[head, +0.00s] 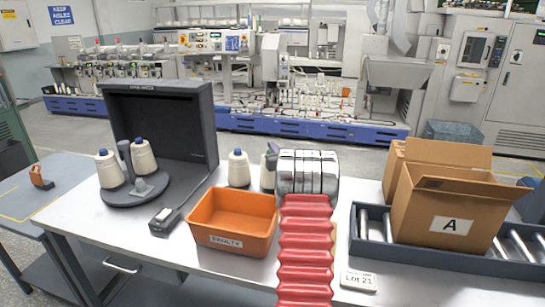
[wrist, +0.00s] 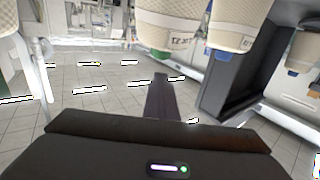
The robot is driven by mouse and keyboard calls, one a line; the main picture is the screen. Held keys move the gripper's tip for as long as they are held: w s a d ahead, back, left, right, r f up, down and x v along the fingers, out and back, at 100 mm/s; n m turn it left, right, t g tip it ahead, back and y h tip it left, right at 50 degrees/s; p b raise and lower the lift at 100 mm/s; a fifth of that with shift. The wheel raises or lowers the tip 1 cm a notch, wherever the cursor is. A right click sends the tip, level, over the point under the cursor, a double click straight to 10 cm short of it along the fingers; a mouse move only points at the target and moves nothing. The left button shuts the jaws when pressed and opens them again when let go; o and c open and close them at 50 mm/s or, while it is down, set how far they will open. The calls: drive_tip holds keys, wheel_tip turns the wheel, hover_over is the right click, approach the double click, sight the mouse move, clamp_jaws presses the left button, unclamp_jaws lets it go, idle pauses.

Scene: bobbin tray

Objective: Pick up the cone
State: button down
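Several cream yarn cones are in view. In the head view two blue-tipped cones (head: 110,169) (head: 143,157) stand on the round dark stand at left. A green-tipped cone (head: 267,172) is partly hidden by my arm. The wrist view looks upside down; a green-tipped cone (wrist: 168,22) hangs at its top, beside a blue-tipped one (wrist: 233,28). My gripper (wrist: 161,84) shows there as a dark finger pointing toward the green-tipped cone, apparently apart from it. Its opening cannot be made out.
An orange bin (head: 231,243) marked FAULTY stands near the table's front. A dark booth (head: 196,115) rises behind the stand. At right, box A (head: 425,218) sits on a roller conveyor (head: 372,249). A Lot 21 card (head: 358,281) and a small dark device (head: 164,222) lie on the table.

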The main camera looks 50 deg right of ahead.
drive_tip(key=shift+r, duration=2.8)
drive_tip(key=c, duration=2.5)
unclamp_jaws()
drive_tip(key=o, duration=2)
drive_tip(key=v, duration=1.3)
drive_tip(key=shift+s+a+f, duration=0.1)
drive_tip(key=shift+s+a, duration=0.1)
drive_tip(key=shift+s, duration=0.15)
